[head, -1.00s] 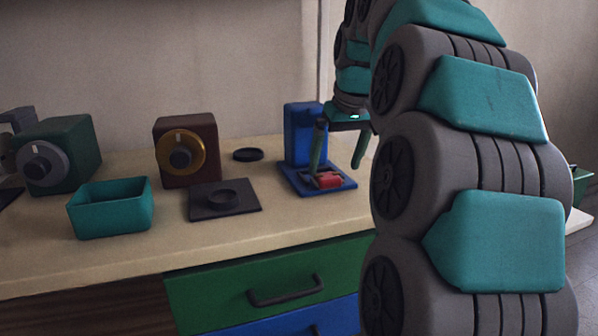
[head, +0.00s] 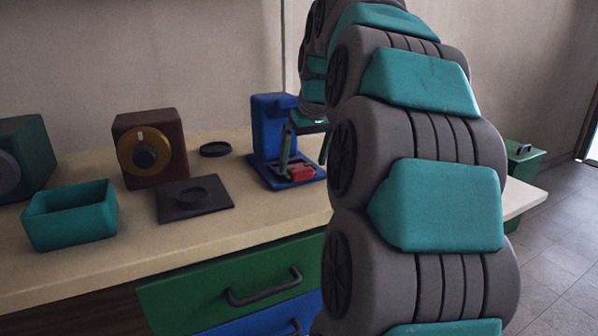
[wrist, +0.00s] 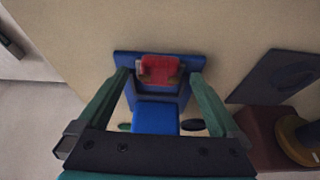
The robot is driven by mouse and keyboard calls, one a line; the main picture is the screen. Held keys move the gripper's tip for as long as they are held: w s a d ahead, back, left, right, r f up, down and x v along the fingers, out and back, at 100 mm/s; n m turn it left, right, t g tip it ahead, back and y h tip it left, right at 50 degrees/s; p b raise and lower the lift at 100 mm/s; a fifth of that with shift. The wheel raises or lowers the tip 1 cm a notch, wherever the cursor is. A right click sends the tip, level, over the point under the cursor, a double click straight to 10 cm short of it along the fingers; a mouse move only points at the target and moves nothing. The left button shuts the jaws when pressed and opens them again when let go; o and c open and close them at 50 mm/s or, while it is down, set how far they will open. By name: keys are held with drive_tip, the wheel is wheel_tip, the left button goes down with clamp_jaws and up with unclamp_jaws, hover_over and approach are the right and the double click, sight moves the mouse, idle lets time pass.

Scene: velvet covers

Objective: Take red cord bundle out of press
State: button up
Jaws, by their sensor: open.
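The blue press (head: 271,125) stands on the bench, with an upright back and a flat base. The red cord bundle (head: 300,172) lies on the front of its base. My gripper (head: 302,167) is open, and its two green fingers point down at the press. In the wrist view, the bundle (wrist: 160,68) appears between the fingertips of my gripper (wrist: 161,76), with a gap on each side. The blue press (wrist: 155,118) shows below and around it. I cannot tell the exact height of the fingertips above the base.
A teal open bin (head: 70,231), a brown box with a yellow dial (head: 170,140), a dark plate with a ring (head: 222,200) and a black disc (head: 215,149) sit left of the press. A green container (head: 525,160) stands at right. My arm hides the bench's right part.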

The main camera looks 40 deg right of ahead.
drive_tip(key=shift+x, duration=1.05)
drive_tip(key=c, duration=1.2)
drive_tip(key=shift+r, duration=0.1)
